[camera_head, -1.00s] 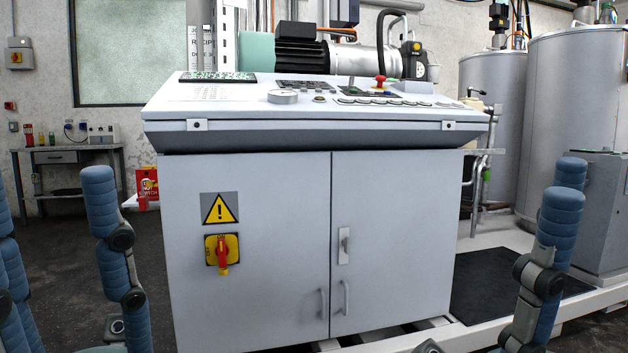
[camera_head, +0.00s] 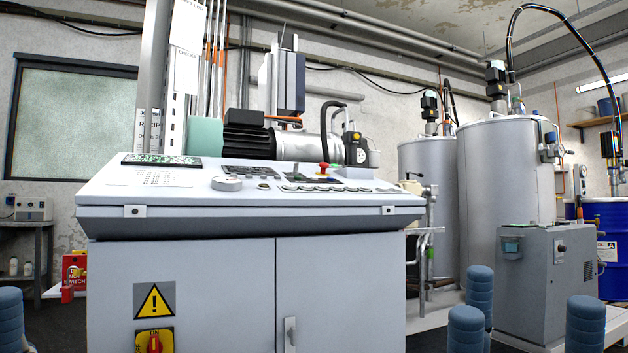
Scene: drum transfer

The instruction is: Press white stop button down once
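The slanted control panel (camera_head: 255,202) tops a grey cabinet ahead of me. A row of small pale round buttons (camera_head: 313,189) lies along its right half; which one is the white stop button is too small to tell. A red mushroom button (camera_head: 324,169) stands up behind that row. My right gripper (camera_head: 528,312) is at the lower right, its blue padded fingertips upright and spread apart, empty. It is to the right of the panel and not touching it. My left gripper (camera_head: 11,318) shows only one blue fingertip at the lower left edge; the rest is cut off.
A round white dial (camera_head: 227,183) and a green-and-black display (camera_head: 161,160) sit on the panel's left half. A motor (camera_head: 258,140) stands behind it. A grey box (camera_head: 543,280) and tall tanks (camera_head: 505,190) stand at right. The air before the cabinet is clear.

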